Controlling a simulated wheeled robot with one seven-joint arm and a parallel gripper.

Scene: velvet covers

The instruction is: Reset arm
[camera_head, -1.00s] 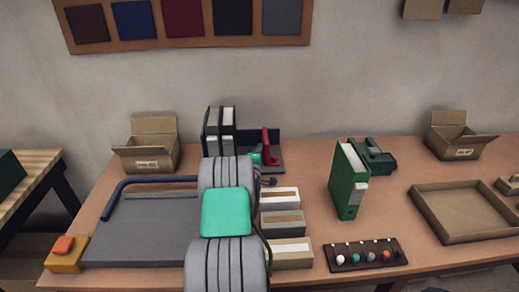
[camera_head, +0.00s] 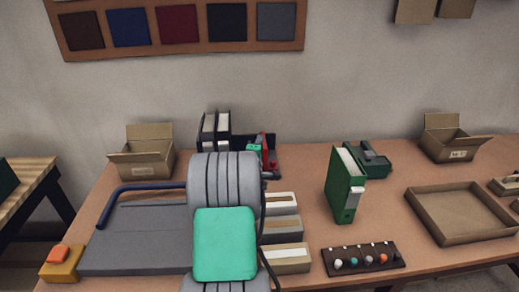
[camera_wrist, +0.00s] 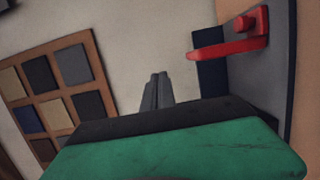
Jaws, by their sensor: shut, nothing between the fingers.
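My arm, grey with a green panel, rises over the middle left of the table in the head view. It hides part of the table behind it. In the wrist view my gripper (camera_wrist: 157,90) is shut, its two fingers together with nothing between them. It points towards the pale wall, in free air. In the head view the gripper itself is mostly hidden behind my arm, near the red-handled device.
A red-handled device (camera_head: 269,152) stands close to my arm; its red lever (camera_wrist: 222,49) shows in the wrist view. A green binder (camera_head: 345,186) stands upright to the right. A shallow tray (camera_head: 459,212), open boxes (camera_head: 146,158) and a knob strip (camera_head: 362,258) are around.

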